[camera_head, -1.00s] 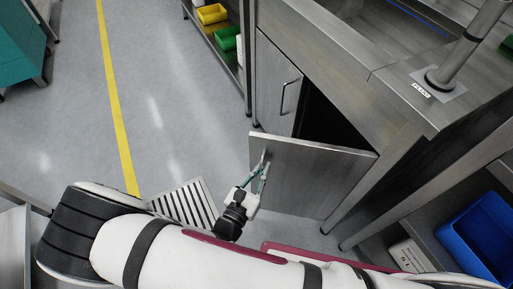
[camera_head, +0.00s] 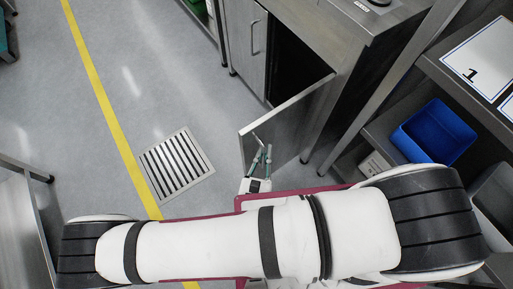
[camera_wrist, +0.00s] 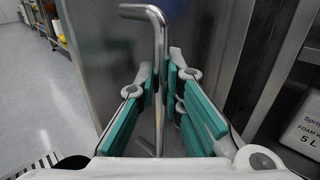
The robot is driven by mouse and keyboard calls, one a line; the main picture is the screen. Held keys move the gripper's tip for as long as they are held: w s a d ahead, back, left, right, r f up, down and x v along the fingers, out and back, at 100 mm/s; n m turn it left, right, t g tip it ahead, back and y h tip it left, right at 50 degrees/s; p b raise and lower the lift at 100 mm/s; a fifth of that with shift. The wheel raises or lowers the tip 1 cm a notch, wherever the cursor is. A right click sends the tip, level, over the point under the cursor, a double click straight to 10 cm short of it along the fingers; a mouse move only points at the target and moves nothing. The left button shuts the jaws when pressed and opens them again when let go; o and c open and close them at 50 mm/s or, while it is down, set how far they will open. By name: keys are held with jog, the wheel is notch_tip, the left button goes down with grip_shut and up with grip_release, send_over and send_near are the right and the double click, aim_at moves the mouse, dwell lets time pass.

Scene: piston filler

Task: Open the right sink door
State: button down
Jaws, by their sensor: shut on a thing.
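The right sink door (camera_head: 290,122) is a grey metal panel swung well out from the sink cabinet, and the dark opening (camera_head: 292,70) shows behind it. Its bar handle (camera_wrist: 158,30) stands upright in the wrist view. My gripper (camera_head: 262,156) is at the door's outer face near its free edge. In the wrist view my gripper (camera_wrist: 160,85) has its green-padded fingers closed around the handle bar. The lower part of the handle is partly hidden by the fingers.
The left sink door (camera_head: 246,45) is shut, with its own handle. A floor drain grate (camera_head: 176,166) lies left of the open door. A shelf with a blue bin (camera_head: 433,132) stands at the right. Open floor with a yellow line (camera_head: 100,90) lies to the left.

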jog(key=shift+s+d, duration=0.2)
jog(key=shift+s, duration=0.2)
jog(key=c, duration=1.7)
grip_release()
